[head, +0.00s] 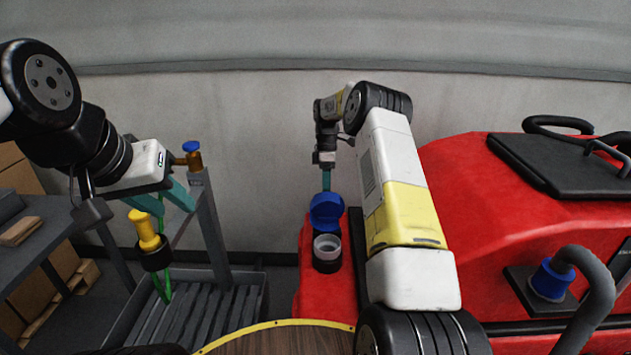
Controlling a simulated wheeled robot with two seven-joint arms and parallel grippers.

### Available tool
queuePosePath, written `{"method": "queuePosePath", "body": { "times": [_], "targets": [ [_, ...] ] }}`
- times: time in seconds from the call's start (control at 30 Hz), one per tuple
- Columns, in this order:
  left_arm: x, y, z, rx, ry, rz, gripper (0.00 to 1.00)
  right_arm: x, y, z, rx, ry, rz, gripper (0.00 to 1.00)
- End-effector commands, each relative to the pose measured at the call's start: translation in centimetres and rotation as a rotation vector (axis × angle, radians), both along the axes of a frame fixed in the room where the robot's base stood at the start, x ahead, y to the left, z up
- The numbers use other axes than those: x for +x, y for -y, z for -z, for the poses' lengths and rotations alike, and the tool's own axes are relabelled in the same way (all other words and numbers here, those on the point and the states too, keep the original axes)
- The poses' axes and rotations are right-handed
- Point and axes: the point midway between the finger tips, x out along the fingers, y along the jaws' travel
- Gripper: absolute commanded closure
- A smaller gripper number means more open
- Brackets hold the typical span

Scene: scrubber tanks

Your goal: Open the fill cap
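The blue fill cap (326,209) stands tilted up on its hinge behind the round filler neck (327,248), whose pale ring and opening show. The neck is on the left end of the red scrubber tank (470,190). My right gripper (326,183) comes down from behind, and its teal finger meets or passes behind the cap's upper edge. I see it edge-on, so its opening and any contact are unclear. My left gripper (174,207) is at the left, its teal fingers apart, far from the cap.
A yellow nozzle (148,232) with a green hose is just below my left gripper; contact is unclear. A blue-handled brass tap (190,155) is on a post above a slatted grey tray (258,300). A grey table (50,240) is left. A grey hose (597,290) is at right.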

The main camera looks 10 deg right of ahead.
Motion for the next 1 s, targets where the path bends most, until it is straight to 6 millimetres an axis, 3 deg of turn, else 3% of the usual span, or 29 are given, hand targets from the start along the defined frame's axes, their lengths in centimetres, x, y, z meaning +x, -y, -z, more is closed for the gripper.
{"method": "queuePosePath", "body": {
  "times": [0.73,1.0],
  "targets": [
    [0.0,0.0,0.0,0.0,0.001,0.0,0.64,0.2,-0.2,-0.6,0.003,0.007,-0.001,0.67],
    [0.0,0.0,0.0,0.0,0.001,0.0,0.64,1.3,0.0,-4.3,0.003,0.01,-0.002,0.67]
  ]
}}
